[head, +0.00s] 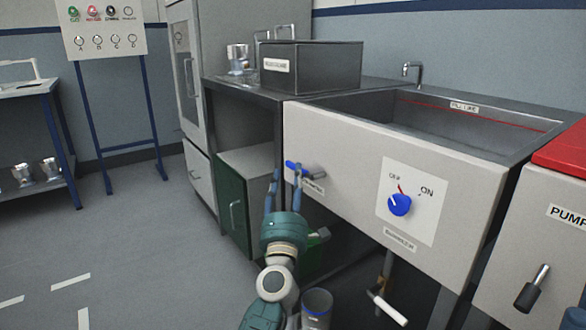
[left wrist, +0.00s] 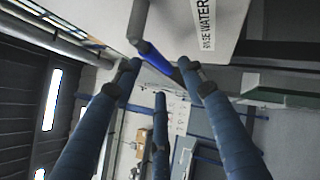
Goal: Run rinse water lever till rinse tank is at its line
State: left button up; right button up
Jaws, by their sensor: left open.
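The rinse water lever (head: 293,167) is a short blue bar on the left of the pale tank front. In the left wrist view the lever (left wrist: 155,58) lies across and between two fingertips, beside a RINSE WATER label (left wrist: 204,25). My left gripper (head: 287,177) is open around the lever; firm contact cannot be told. The fingers also fill the left wrist view (left wrist: 158,78). The rinse tank (head: 540,121) is an open grey basin with a red fill line (head: 470,113) on its inner back wall. Its water level cannot be made out. My right gripper is out of view.
A blue knob (head: 400,204) on a white OFF/ON plate sits right of the lever. A tap (head: 412,70) stands behind the tank. A dark box (head: 310,66) is on the counter to the left. A red-topped PUMP cabinet (head: 550,225) stands at right. Floor is clear at left.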

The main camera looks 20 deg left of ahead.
aim_at(291, 168)
pick_arm(q)
jog(key=b+x, duration=0.1)
jog(key=x, duration=0.4)
jog(key=shift+w, duration=0.1)
grip_shut()
